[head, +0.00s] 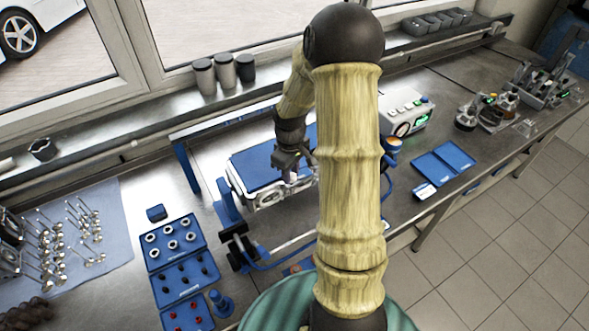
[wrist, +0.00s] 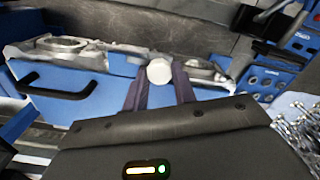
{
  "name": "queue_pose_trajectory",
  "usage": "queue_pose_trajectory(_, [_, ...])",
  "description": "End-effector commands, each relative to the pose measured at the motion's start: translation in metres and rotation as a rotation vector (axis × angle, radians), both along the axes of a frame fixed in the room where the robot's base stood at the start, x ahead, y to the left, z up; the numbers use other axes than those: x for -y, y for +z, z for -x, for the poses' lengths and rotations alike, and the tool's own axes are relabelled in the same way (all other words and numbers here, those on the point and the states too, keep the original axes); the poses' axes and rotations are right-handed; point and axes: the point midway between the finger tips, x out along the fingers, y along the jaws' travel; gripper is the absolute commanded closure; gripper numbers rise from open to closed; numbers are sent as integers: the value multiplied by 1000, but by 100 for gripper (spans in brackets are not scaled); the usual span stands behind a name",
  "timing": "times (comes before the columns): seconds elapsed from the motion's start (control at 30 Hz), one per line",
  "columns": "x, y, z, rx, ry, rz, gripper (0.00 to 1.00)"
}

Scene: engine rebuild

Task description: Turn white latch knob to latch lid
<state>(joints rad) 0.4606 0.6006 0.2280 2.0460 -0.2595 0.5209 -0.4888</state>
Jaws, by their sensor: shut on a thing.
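A box with a pale metal body (head: 268,196) and a flat blue lid (head: 262,160) stands on the bench, partly behind my arm in the head view. The lid lies down on the box. My gripper (head: 290,174) is at the front side of this box, pointing down. In the wrist view, the white latch knob (wrist: 159,71) shows as a round white end between the two fingertips of my gripper (wrist: 158,82), which are shut on it. The knob's turn angle and the latch behind it cannot be made out.
Blue trays (head: 178,245) with small parts lie at left, beside a mat (head: 112,205) with several valves. A device with a green display (head: 402,112) stands right of the box, near an open blue case (head: 443,163). Dark cups (head: 224,72) stand on the sill.

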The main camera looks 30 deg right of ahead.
Motion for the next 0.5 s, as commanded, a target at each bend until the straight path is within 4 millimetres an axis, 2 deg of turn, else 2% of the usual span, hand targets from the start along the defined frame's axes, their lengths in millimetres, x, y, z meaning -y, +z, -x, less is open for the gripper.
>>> queue_pose_trajectory(0.17, [1,-1,3,-8,-3,0,96])
queue_pose_trajectory(0.2, [1,-1,2,-8,-3,0,67])
queue_pose_trajectory(0.3, [1,-1,2,-5,-3,0,52])
queue_pose_trajectory(0.5, [1,0,1,-2,-1,0,52])
